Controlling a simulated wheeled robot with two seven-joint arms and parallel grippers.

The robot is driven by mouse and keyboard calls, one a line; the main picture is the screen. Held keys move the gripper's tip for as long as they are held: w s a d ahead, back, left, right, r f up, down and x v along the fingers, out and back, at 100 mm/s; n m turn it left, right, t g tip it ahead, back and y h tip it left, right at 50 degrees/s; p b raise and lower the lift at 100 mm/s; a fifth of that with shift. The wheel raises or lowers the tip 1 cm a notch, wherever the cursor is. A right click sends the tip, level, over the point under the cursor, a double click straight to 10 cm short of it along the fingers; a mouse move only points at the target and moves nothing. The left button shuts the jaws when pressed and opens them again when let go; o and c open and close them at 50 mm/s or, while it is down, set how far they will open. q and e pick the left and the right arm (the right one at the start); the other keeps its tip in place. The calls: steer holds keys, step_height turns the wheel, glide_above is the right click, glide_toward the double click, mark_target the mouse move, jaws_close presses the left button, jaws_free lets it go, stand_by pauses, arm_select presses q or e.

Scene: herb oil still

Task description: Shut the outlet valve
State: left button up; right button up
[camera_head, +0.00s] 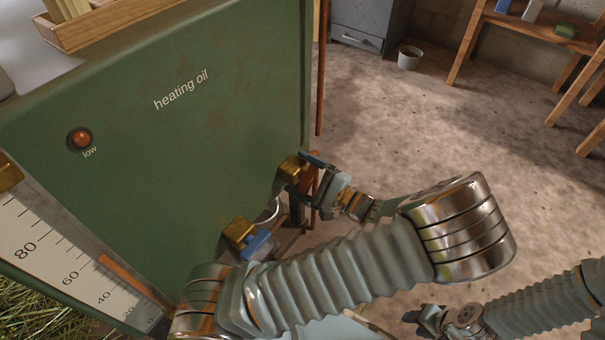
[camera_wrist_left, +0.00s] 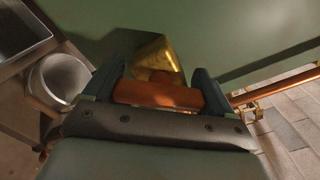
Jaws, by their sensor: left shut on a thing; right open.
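The green oil tank (camera_head: 180,120), marked "heating oil", fills the left of the head view. A brass outlet valve (camera_head: 290,168) sits at its right edge. In the left wrist view its brass body (camera_wrist_left: 155,57) lies just beyond an orange-brown handle (camera_wrist_left: 160,95). My left gripper (camera_head: 314,177) is at this valve. In the left wrist view its dark fingers (camera_wrist_left: 160,88) are shut on the handle, one at each end. The handle lies crosswise between them. My right gripper (camera_head: 424,319) is low in the head view, open, away from the tank.
A second brass valve (camera_head: 238,232) with a blue handle (camera_head: 259,244) is lower on the tank. A copper pipe (camera_head: 321,70) runs beside the tank. A bucket (camera_head: 410,57), a grey cabinet (camera_head: 366,25) and a wooden shelf (camera_head: 530,30) stand behind. The floor between is clear.

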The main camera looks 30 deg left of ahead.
arm_select(q)
steer(key=n, duration=0.4)
steer(key=shift+f+b, duration=0.1)
steer(key=shift+b, duration=0.25)
steer(key=shift+n+b, duration=0.35)
steer(key=shift+n, duration=1.85)
steer(key=o, duration=0.8)
steer(key=shift+o, duration=0.2)
steer(key=shift+d, duration=0.15)
steer(key=s+d, duration=0.1)
steer(key=d, duration=1.2)
steer(key=shift+d+p, duration=0.25)
steer(key=shift+p, duration=0.2)
